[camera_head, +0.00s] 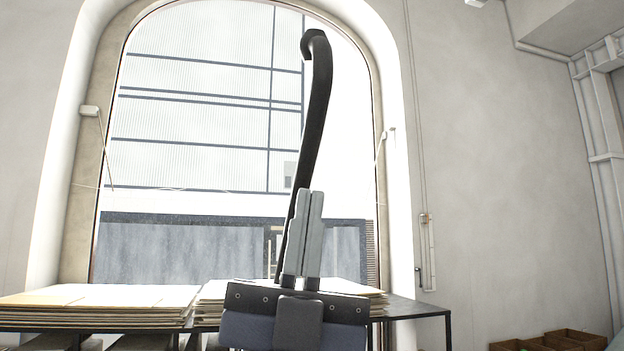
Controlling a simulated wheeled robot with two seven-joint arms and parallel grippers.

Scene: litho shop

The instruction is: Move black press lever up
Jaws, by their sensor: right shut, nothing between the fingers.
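The black press lever (318,95) stands nearly upright in the middle of the view, with a hooked top end and a slight curve along its length. Its lower part passes behind my right gripper (310,195), so its base is hidden. My right gripper points upward in front of the lever, its two grey fingers closed together with nothing between them. The fingertips overlap the lower part of the lever in the picture; I cannot tell whether they touch it. My left gripper is not in view.
A dark-framed table (420,309) with stacks of paper sheets (100,300) stands behind, below a large arched window (200,120). Brown wooden crates (568,340) sit at the lower right. The space around the upper lever looks clear.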

